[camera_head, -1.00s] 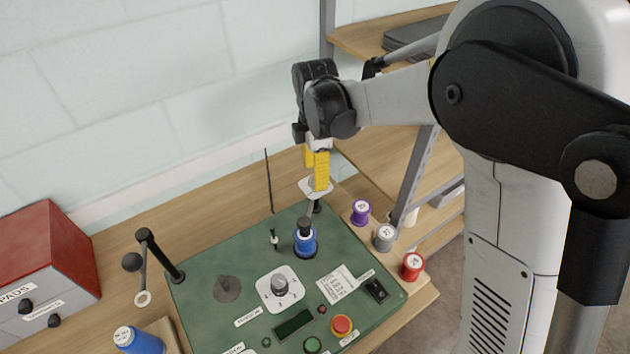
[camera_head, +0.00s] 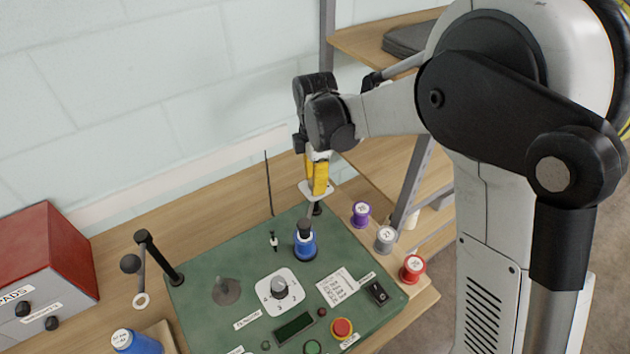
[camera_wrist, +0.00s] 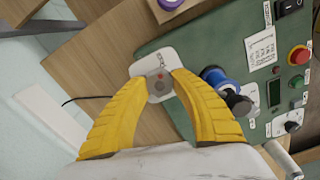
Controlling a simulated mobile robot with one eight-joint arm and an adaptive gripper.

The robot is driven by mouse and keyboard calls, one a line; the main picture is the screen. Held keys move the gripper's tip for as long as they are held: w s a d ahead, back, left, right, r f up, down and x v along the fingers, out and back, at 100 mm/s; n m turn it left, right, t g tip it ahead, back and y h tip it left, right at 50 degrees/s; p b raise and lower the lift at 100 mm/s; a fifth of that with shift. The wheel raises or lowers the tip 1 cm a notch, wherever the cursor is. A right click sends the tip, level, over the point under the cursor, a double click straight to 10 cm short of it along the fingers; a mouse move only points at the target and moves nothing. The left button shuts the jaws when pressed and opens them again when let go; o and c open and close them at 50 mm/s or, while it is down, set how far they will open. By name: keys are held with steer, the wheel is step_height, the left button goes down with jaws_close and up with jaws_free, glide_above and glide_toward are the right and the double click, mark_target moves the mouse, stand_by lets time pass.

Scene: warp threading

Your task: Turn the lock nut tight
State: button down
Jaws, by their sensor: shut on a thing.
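The lock nut (camera_wrist: 158,87) looks to be the small grey piece with a red dot, over a white plate (camera_wrist: 158,60) with small lettering. My gripper (camera_wrist: 160,76) has its two yellow fingers on either side of this grey piece, shut on it. In the head view my gripper (camera_head: 318,188) points down at the white plate, at the far corner of the green panel (camera_head: 215,258). The fingers hide the nut there, and its turn angle cannot be told.
A blue spool with a black top (camera_head: 305,243) stands close in front of my gripper. A thin dark rod (camera_head: 268,182) rises to its left. Purple (camera_head: 360,214), grey (camera_head: 385,239) and red (camera_head: 412,269) spools stand to the right. Shelf posts stand behind them.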

steer(key=m, duration=0.5)
steer(key=shift+m+b, duration=0.35)
steer(key=shift+m, duration=0.05)
steer(key=m, duration=1.2)
steer(key=shift+m+b, duration=0.3)
steer(key=shift+b, duration=0.1)
steer(key=m, duration=0.5)
steer(key=shift+d, duration=0.1)
steer(key=shift+m, duration=0.3)
steer(key=c, duration=1)
jaws_free()
steer(key=shift+w, duration=0.1)
steer(key=shift+c, duration=0.2)
